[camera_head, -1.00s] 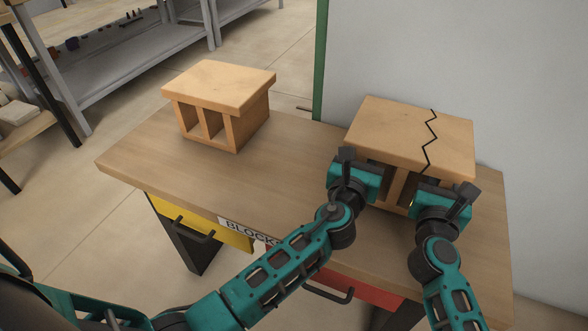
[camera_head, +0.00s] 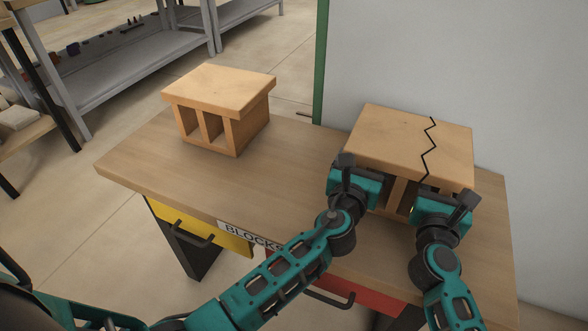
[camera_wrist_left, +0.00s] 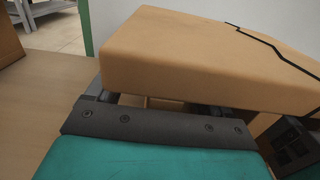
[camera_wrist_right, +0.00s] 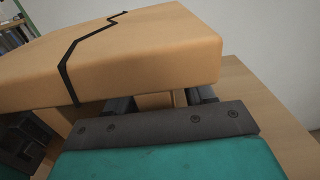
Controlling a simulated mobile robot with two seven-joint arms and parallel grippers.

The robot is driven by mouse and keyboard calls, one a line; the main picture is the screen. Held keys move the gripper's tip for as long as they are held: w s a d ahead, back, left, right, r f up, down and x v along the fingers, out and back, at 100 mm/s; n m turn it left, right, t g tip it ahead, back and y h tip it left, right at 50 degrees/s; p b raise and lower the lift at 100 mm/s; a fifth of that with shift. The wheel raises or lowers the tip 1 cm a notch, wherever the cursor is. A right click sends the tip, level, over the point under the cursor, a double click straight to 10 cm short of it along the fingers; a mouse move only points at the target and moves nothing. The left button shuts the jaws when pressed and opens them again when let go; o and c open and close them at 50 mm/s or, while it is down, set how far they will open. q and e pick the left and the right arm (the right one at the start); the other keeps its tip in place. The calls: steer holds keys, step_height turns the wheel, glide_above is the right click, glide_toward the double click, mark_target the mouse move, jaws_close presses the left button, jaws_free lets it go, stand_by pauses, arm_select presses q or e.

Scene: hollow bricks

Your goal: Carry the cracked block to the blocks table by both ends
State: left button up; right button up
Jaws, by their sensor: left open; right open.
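The cracked block (camera_head: 405,135) is a tan hollow brick with a thick top slab and a black zigzag crack right of its middle. It is at the right end of the blocks table (camera_head: 280,190) and looks level; my grippers hide most of its base. My left gripper (camera_head: 357,183) is at its left front, under the slab overhang. My right gripper (camera_head: 442,207) is at its right front, right of the crack. Both are open. In the left wrist view the jaws (camera_wrist_left: 155,102) reach under the slab; in the right wrist view the jaws (camera_wrist_right: 160,100) straddle an upright wall.
A second, uncracked hollow block (camera_head: 222,105) stands on the table's left part. Bare tabletop lies between the two blocks. A pale wall (camera_head: 500,75) with a green edge rises behind the cracked block. Yellow (camera_head: 200,225) and red drawers with handles are at the table's front.

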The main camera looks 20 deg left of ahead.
arm_select(q)
steer(key=shift+o, duration=1.2)
steer(key=shift+a, duration=0.1)
steer(key=shift+s+a, duration=0.25)
steer(key=shift+a, duration=0.05)
steer(key=shift+s+a, duration=0.8)
steer(key=shift+a, duration=0.3)
steer(key=s, duration=0.8)
steer(key=shift+a, duration=0.3)
